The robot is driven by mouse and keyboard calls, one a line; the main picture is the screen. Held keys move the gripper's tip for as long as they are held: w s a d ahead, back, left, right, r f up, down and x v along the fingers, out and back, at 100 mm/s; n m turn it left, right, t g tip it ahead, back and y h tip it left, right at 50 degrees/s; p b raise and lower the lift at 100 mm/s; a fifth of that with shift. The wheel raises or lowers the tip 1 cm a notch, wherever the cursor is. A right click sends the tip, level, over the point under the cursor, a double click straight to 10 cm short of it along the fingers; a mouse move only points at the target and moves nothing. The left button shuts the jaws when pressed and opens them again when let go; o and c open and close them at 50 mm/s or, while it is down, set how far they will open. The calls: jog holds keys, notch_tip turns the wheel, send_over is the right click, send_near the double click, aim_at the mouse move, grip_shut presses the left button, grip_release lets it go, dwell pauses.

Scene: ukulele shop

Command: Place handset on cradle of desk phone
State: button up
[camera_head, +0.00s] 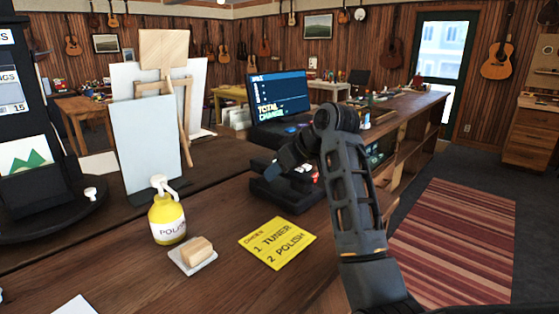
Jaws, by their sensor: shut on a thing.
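The black desk phone (288,197) sits on the wooden counter, just right of the picture's middle and behind the yellow note. My arm reaches in from the lower right and bends down to the left at its top. My gripper (279,166) is over the back left part of the phone, shut on the dark handset (270,174). The handset is low over the phone's left side. Black blends with black here, so I cannot tell whether the handset touches the cradle. My arm hides the phone's right side.
On the counter are a yellow note (277,243), a yellow polish bottle (167,219), a sponge-like block on a white dish (193,262) and a wooden easel (174,120) with boards. A register screen (279,94) stands behind the phone. The counter in front of the note is clear.

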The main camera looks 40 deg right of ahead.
aim_at(298, 174)
jog(key=shift+f, duration=0.35)
jog(key=shift+f, duration=0.6)
dwell(0.3)
jog(key=o, duration=1.3)
jog(key=shift+o, duration=0.2)
jog(key=shift+b+v, duration=0.75)
jog(key=shift+v, duration=3.2)
